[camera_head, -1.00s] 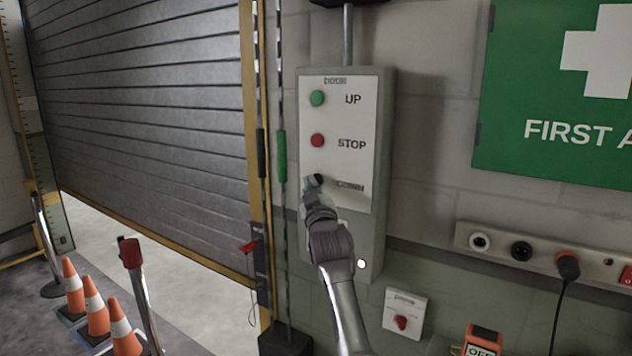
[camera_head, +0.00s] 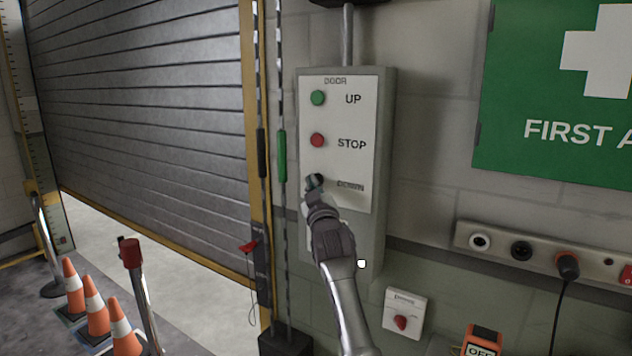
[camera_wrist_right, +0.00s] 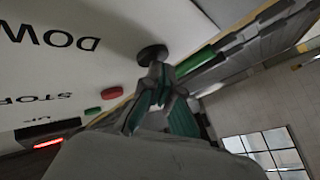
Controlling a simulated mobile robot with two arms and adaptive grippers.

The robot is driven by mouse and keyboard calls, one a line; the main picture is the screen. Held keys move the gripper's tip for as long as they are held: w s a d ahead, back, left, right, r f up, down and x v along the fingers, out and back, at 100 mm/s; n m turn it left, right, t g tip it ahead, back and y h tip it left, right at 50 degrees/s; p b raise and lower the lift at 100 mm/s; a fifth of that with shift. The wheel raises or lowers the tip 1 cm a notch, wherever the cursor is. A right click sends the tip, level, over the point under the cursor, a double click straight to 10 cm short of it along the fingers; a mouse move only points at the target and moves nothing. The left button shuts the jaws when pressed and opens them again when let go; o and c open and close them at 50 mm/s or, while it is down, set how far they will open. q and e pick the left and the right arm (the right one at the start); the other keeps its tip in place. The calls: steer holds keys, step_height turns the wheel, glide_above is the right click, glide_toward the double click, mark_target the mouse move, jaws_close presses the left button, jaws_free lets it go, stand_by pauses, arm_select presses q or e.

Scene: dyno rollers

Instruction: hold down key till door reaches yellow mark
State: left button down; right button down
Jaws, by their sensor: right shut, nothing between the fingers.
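The door control box (camera_head: 383,170) is on the wall, with a green UP button (camera_head: 317,98), a red STOP button (camera_head: 317,140) and a dark DOWN button (camera_head: 316,179). My right gripper (camera_head: 312,186) is shut and empty, its tip at the DOWN button. In the right wrist view the fingertips (camera_wrist_right: 157,70) appear to meet the black button (camera_wrist_right: 152,54); whether it is pressed in cannot be told. The grey roller door (camera_head: 150,120) is partly open, with a gap under its yellow bottom edge. I cannot make out a yellow mark clearly. My left gripper is out of view.
Orange cones (camera_head: 96,307) and a red-topped post (camera_head: 131,254) stand at the lower left. A small wall switch (camera_head: 404,313) is below the box. A socket strip (camera_head: 540,252) with a plugged cable is at the right, under a green first aid sign (camera_head: 550,130).

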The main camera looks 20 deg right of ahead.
stand_by(0.8)
steer(key=shift+s+a, duration=0.5)
steer(key=shift+a, duration=0.05)
steer(key=shift+a, duration=0.1)
steer(key=shift+s+a+p, duration=0.15)
steer(key=shift+s+a, duration=0.6)
steer(key=shift+a, duration=0.2)
steer(key=shift+s+a+p, duration=0.15)
steer(key=shift+s+a, duration=0.6)
steer(key=shift+a, duration=0.2)
